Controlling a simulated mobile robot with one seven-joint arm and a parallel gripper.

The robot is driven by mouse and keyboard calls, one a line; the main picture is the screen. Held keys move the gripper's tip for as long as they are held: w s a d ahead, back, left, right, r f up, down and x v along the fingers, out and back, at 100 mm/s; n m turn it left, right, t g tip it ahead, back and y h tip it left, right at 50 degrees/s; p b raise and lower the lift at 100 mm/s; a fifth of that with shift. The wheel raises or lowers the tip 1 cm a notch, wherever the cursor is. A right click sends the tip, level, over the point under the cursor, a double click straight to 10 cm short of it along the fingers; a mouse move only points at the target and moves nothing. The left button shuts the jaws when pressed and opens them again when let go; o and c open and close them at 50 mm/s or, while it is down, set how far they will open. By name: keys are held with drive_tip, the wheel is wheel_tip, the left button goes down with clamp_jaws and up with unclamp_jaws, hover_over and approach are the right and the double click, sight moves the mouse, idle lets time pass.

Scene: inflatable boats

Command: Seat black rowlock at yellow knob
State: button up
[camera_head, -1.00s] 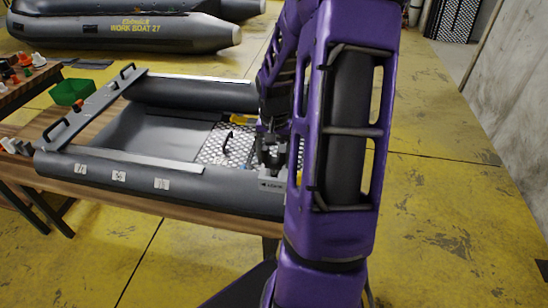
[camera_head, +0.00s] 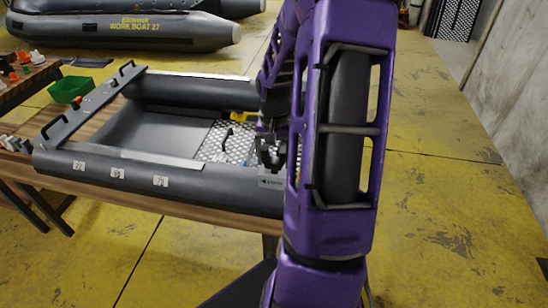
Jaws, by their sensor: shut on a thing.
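My gripper (camera_head: 270,152) hangs at the right end of the grey inflatable boat, just left of my purple arm. It is shut on a small dark piece that looks like the black rowlock (camera_head: 271,162); its outline blurs into the dark fingers. A yellow piece (camera_head: 241,116), which may be the yellow knob, shows behind and left of the gripper. The boat (camera_head: 222,187) lies on a wooden table. My arm hides the boat's right end, so I cannot tell whether the held piece touches anything.
A black curved handle (camera_head: 227,139) stands on the patterned floor panel (camera_head: 215,150). A green bin (camera_head: 70,90) and small fittings (camera_head: 25,62) lie beyond. The yellow floor at right is clear.

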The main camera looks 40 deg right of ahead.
sight(274, 162)
drive_tip(key=shift+f+b, duration=0.4)
drive_tip(key=shift+f, duration=0.2)
drive_tip(key=o, duration=1.2)
drive_tip(key=shift+o, duration=0.2)
drive_tip(key=shift+r, duration=0.15)
wheel_tip(274, 162, up, 17)
drive_tip(key=p, duration=0.3)
